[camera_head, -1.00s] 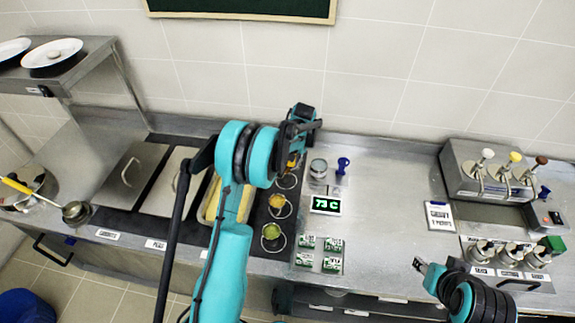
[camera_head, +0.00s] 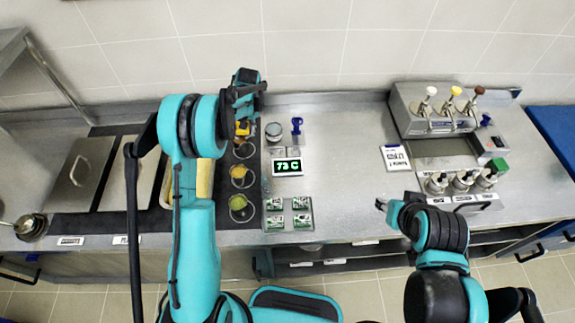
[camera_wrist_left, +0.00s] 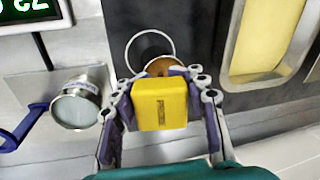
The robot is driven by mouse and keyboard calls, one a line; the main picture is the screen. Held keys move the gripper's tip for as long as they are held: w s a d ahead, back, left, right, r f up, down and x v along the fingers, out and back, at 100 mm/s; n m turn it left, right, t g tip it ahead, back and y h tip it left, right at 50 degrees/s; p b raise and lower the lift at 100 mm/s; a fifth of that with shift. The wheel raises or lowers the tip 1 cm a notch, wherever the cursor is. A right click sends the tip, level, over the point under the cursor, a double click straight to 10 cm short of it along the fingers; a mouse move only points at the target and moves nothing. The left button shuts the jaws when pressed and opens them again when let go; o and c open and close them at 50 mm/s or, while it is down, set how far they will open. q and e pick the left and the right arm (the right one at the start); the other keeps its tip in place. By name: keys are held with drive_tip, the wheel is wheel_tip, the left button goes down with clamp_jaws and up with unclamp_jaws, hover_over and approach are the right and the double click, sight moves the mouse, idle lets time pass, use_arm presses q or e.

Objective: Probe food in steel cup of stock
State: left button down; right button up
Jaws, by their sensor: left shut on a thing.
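My left gripper (camera_wrist_left: 160,105) is shut on a yellow block-shaped probe handle (camera_wrist_left: 161,104), which also shows in the head view (camera_head: 242,129). It is over the farthest cup in a column of cups. In the wrist view an amber-brown filling (camera_wrist_left: 158,66) and a wire ring (camera_wrist_left: 146,38) show just beyond the handle. The probe's tip is hidden, so I cannot tell how deep it reaches. A display (camera_head: 287,167) reads 73 C. My right gripper (camera_head: 380,204) is over the counter at right, empty as far as I see; its fingers are too small to judge.
Nearer cups hold yellow (camera_head: 238,171) and green (camera_head: 238,202) food. A lidded steel jar (camera_head: 273,131) and a blue-handled tool (camera_head: 297,125) stand right of the cups. A pump dispenser (camera_head: 435,108) stands at right. The middle counter is clear.

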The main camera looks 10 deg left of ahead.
use_arm(q)
drive_tip(key=shift+r+p, duration=2.35)
drive_tip(key=shift+r, duration=2.1)
drive_tip(key=shift+f, duration=0.1)
